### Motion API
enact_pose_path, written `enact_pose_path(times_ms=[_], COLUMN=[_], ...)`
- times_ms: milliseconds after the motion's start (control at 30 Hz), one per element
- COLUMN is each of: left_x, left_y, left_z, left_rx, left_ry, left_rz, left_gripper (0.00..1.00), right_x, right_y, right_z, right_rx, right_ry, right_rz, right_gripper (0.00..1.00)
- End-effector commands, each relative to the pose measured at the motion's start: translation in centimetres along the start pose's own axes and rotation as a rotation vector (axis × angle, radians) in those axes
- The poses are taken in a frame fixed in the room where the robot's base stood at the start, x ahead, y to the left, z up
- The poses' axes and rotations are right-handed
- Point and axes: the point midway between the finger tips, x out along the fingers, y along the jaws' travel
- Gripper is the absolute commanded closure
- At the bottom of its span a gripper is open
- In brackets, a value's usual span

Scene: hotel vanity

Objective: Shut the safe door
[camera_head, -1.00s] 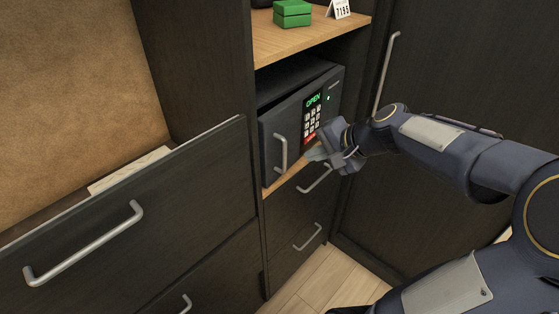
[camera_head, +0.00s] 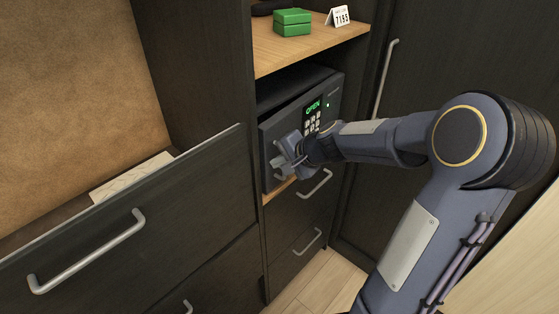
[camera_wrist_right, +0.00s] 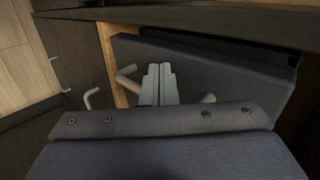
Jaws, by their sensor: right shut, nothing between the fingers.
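The safe (camera_head: 290,84) sits in a cabinet niche in the head view. Its dark grey door (camera_head: 268,140) stands ajar, with its left edge out from the body. The keypad display (camera_head: 314,107) reads OPEN in green. My right gripper (camera_head: 281,164) is shut and empty at the left part of the door front, over the bar handle, which it mostly hides. In the right wrist view the closed fingers (camera_wrist_right: 158,74) lie between the two ends of the handle (camera_wrist_right: 126,80), against or close to the door face (camera_wrist_right: 215,72). My left gripper is out of view.
A wooden shelf (camera_head: 305,48) above holds green boxes (camera_head: 292,22) and a number card (camera_head: 338,16). Drawers with bar handles (camera_head: 315,185) lie below the safe. A large drawer front (camera_head: 150,215) stands out at left. A tall cabinet door (camera_head: 420,60) is at right.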

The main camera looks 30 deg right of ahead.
Motion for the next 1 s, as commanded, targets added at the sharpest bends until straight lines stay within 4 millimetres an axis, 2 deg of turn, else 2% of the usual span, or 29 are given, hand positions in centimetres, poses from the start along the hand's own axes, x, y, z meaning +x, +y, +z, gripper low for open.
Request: enact_pose_path(times_ms=[167, 467, 1000], left_x=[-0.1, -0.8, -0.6], left_y=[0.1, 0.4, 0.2], left_z=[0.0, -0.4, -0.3], left_rx=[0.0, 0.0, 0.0], left_ry=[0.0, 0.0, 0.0], left_rz=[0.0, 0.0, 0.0], left_gripper=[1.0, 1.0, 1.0], right_x=[0.2, 3.3, 3.3], right_y=[-0.2, -3.0, -3.4], right_z=[0.0, 0.1, 0.1], right_rx=[-0.001, -0.001, -0.005], right_ry=[-0.001, -0.001, -0.001], right_rz=[0.001, 0.002, -0.008], right_gripper=[1.0, 1.0, 1.0])
